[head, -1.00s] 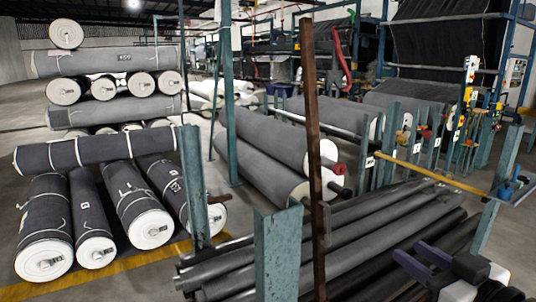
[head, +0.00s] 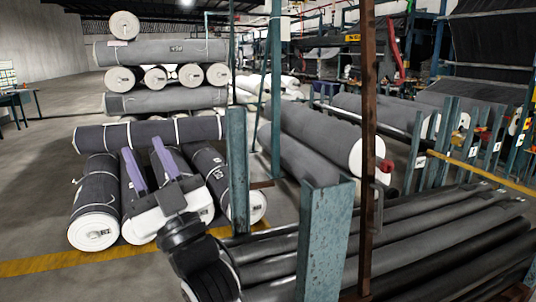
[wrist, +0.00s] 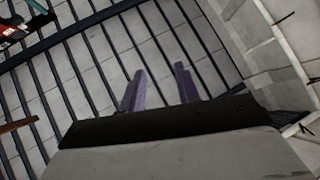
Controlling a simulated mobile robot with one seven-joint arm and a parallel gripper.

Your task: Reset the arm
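My gripper (head: 148,168) shows left of centre in the head view, in front of the stacked grey rolls. Its two purple fingers point up and stand apart, with nothing between them. In the wrist view the same gripper (wrist: 160,90) has its purple fingers apart and empty, against dark roof beams and pale ceiling panels. No object is held.
A stack of grey rolls (head: 160,103) stands behind the gripper. A blue-green post (head: 238,170) and a wider one (head: 324,240) rise close by. A rusty upright bar (head: 367,150) and dark pipes (head: 440,240) are at right. Open floor (head: 40,170) lies at left.

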